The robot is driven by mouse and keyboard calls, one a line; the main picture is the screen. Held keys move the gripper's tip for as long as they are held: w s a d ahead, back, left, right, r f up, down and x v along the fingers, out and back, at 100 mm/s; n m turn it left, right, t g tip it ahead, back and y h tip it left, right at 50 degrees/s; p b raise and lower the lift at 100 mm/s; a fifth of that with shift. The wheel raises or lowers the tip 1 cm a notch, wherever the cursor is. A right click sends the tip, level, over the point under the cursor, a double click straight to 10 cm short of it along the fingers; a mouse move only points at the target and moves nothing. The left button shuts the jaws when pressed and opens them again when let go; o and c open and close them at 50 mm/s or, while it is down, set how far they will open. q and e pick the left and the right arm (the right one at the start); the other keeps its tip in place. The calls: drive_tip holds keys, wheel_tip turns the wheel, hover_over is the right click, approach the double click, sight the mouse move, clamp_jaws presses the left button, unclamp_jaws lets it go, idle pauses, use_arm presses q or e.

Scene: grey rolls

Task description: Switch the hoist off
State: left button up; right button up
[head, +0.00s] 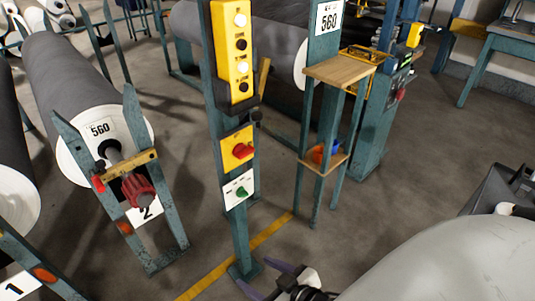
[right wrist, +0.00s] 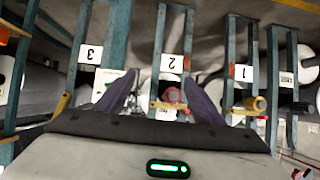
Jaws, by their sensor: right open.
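A teal post (head: 239,222) stands in the middle of the head view. It carries a yellow push-button box (head: 232,52) with white and black buttons. Below that is a red rotary switch (head: 243,151) on a yellow plate, then a green rotary switch (head: 241,191) on a white plate. I cannot tell from the labels which one is for the hoist. My right gripper (head: 256,273) is low by the post's foot, below the switches and apart from them. Its purple fingers, also in the right wrist view (right wrist: 160,80), are spread with nothing between them. My left gripper is not in view.
Large grey rolls (head: 75,75) rest on teal stands at left, with number signs (head: 146,213). A teal stand with wooden shelves (head: 340,68) is right of the post. A yellow line (head: 245,247) crosses the floor. Bare floor (head: 410,165) lies at right.

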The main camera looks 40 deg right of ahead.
drive_tip(key=w+d+r+m+t+h+b, duration=0.1)
drive_tip(key=w+d+r+t+b, duration=0.2)
drive_tip(key=w+d+t+b, duration=0.4)
drive_tip(key=w+d+r+n+t+y+b, duration=0.1)
drive_tip(key=w+d+r+t+b, duration=0.35)
drive_tip(key=d+r+b, duration=0.35)
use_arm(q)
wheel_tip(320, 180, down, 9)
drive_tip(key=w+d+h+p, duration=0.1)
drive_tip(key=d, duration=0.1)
use_arm(e)
drive_tip(key=shift+g+y, duration=0.25)
drive_tip(key=shift+y, duration=0.15)
drive_tip(key=x, duration=0.7)
drive_tip(key=r+x, duration=0.1)
drive_tip(key=x, duration=0.3)
drive_tip(key=shift+s+a, duration=0.3)
drive_tip(key=shift+a, duration=0.05)
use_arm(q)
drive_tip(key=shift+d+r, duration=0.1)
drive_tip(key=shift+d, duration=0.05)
use_arm(e)
drive_tip(key=c, duration=1)
drive_tip(key=shift+c, duration=0.2)
